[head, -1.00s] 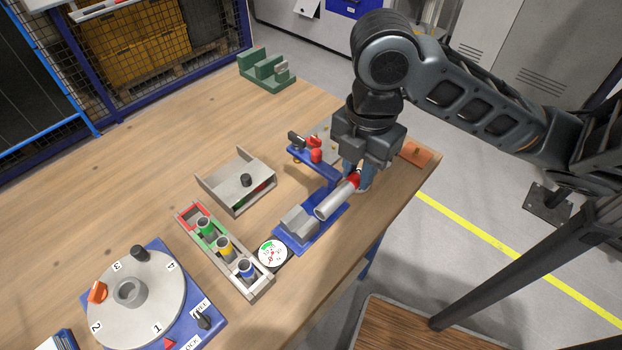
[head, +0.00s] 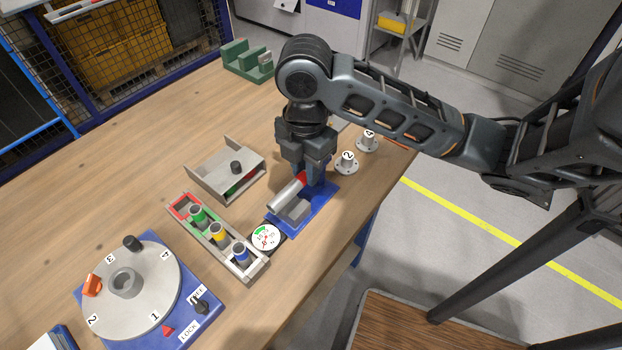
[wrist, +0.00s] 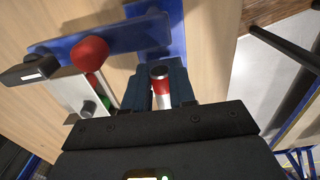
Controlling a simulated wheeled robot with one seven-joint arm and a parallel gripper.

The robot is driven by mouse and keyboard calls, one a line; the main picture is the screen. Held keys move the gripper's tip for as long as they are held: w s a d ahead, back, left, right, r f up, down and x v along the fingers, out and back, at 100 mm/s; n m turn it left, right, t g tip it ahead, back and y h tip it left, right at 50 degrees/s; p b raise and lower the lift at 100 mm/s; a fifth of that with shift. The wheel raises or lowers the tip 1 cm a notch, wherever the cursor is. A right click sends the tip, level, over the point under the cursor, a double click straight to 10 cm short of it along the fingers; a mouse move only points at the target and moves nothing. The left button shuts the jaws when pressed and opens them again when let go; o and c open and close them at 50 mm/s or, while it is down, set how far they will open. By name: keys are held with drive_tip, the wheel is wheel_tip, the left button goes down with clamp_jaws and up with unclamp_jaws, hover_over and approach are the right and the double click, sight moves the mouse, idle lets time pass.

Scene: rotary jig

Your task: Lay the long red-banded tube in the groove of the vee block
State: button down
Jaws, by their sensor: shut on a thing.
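The long grey tube (head: 286,196) with a red band is held near its banded end by my gripper (head: 307,179), which is shut on it. In the head view the tube slants down to the left, beside and partly overlapping the grey vee block (head: 298,211). The block stands on a blue base (head: 322,202). I cannot tell whether tube and block touch. In the wrist view the tube's end and red band (wrist: 161,87) show between the fingers (wrist: 162,92); the vee block and its groove cannot be made out there.
A blue clamp arm with a red knob (wrist: 90,53) is close to my gripper in the wrist view. A rack of short banded tubes (head: 240,262), a dial gauge (head: 266,237) and a grey tray (head: 222,172) lie left. Numbered posts (head: 346,164) stand right.

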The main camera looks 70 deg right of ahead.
drive_tip(key=shift+f+b, duration=0.6)
drive_tip(key=shift+f, duration=0.1)
drive_tip(key=shift+w+f+b, duration=0.1)
drive_tip(key=shift+f+b, duration=0.3)
drive_tip(key=shift+b, duration=0.1)
drive_tip(key=shift+f, duration=0.5)
drive_tip(key=c, duration=0.9)
unclamp_jaws()
wheel_tip(320, 180, up, 13)
drive_tip(key=p, duration=0.4)
drive_tip(key=shift+r, duration=0.1)
